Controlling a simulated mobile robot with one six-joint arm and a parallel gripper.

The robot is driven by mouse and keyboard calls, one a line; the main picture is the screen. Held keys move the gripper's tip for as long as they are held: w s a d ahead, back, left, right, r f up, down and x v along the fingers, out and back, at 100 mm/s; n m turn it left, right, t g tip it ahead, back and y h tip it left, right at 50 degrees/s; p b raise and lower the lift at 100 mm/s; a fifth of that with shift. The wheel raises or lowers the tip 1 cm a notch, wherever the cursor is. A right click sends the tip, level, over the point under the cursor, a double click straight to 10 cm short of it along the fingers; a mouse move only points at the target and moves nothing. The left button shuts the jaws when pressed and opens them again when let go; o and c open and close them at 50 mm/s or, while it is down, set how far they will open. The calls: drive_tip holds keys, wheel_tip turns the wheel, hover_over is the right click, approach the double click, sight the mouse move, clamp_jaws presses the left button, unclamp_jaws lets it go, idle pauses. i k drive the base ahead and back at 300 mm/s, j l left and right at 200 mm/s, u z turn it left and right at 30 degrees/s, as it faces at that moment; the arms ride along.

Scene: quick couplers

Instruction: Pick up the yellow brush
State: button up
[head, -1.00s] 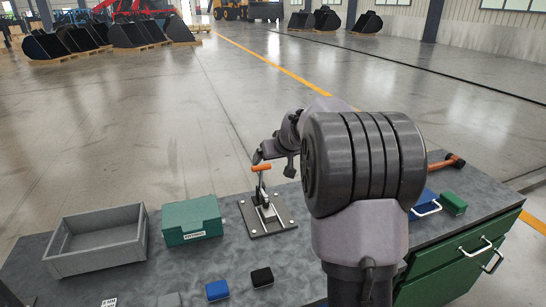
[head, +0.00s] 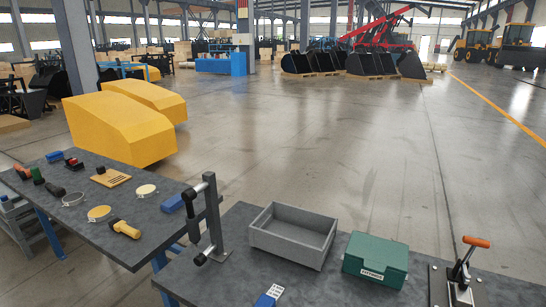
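On the left table (head: 80,240), a small yellow item with a dark end (head: 125,229) lies near the front right edge. It may be the yellow brush, but it is too small to tell for sure. It lies flat and nothing covers it. My gripper and arm are out of view, so whether the gripper is open or shut does not show.
Round yellow-rimmed discs (head: 99,213), a tan block (head: 111,178) and a blue block (head: 172,204) lie nearby. The right bench holds a grey tray (head: 285,252), green box (head: 376,258) and orange-handled clamp (head: 462,270).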

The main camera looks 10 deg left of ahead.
sight(118, 224)
drive_tip(key=u, duration=1.7)
